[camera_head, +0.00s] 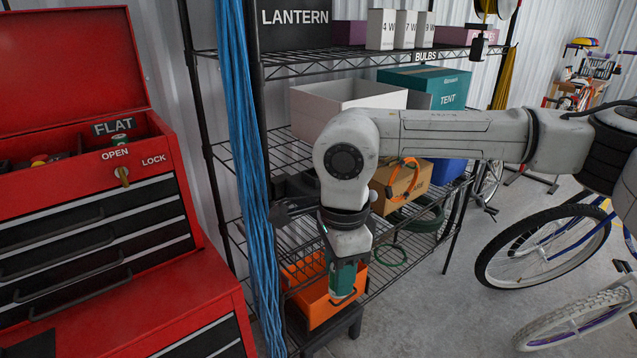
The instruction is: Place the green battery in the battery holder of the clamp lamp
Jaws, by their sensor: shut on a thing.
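My gripper (345,260) points down in front of the wire shelf. It is shut on a green block (345,280), which looks like the green battery. The fingers are hard to make out. The battery hangs in front of the orange bin (303,268); I cannot tell whether they touch. A dark fixture (284,190) sits by the shelf's front left post, partly hidden behind my arm. It may be the clamp lamp, but I cannot tell. No battery holder can be made out.
A red tool chest (60,215) with its lid up stands at the left. Blue cables (240,130) hang beside the shelf post. The shelf (290,145) holds a white box (335,105) and a teal tent box (440,85). Bicycle wheels (540,250) stand at the right.

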